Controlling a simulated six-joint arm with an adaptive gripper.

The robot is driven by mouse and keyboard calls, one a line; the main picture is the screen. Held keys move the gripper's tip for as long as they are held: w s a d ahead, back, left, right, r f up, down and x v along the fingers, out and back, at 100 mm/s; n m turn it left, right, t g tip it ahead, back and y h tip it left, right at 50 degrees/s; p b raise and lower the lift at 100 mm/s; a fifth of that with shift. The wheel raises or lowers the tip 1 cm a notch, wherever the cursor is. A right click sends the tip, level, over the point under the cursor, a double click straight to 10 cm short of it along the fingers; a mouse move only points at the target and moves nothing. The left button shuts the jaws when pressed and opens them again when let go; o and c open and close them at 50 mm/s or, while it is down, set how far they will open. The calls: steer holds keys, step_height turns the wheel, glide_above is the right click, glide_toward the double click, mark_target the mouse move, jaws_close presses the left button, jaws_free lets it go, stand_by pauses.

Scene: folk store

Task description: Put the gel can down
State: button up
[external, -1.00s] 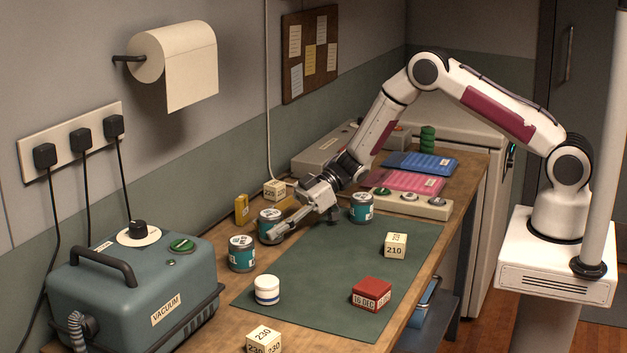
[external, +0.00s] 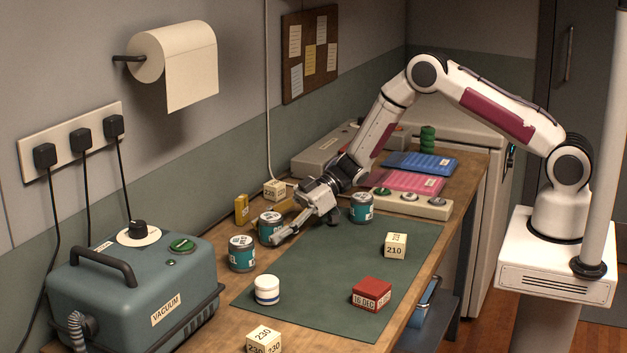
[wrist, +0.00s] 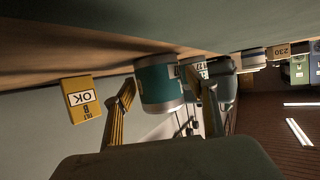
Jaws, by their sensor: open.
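Three teal cans with pale lids stand along the back of the bench; their labels are too small to read. The middle can (external: 269,229), which I take as the gel can, stands upright at the mat's back edge. My gripper (external: 280,222) is open, low at this can, with one finger on either side. In the wrist view, which is upside down, the can (wrist: 160,83) sits between the spread fingers, with a gap at the right finger; contact at the left is unclear. The other teal cans are nearer the vacuum (external: 241,254) and to the right (external: 361,209).
A yellow block (external: 241,209) and a 220 cube (external: 274,190) stand behind my gripper. A white jar (external: 267,290), red block (external: 371,294) and 210 cube (external: 395,246) stand on the green mat (external: 325,275), whose middle is clear. The vacuum box (external: 140,290) stands front left.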

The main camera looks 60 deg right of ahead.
mark_target(281, 217)
steer(key=shift+r, duration=0.15)
steer(key=shift+v, duration=0.75)
steer(key=shift+s+d+r, duration=0.35)
steer(key=shift+d+r, duration=0.25)
step_height(281, 217, up, 5)
steer(key=shift+f, duration=0.15)
steer(key=shift+r, duration=0.8)
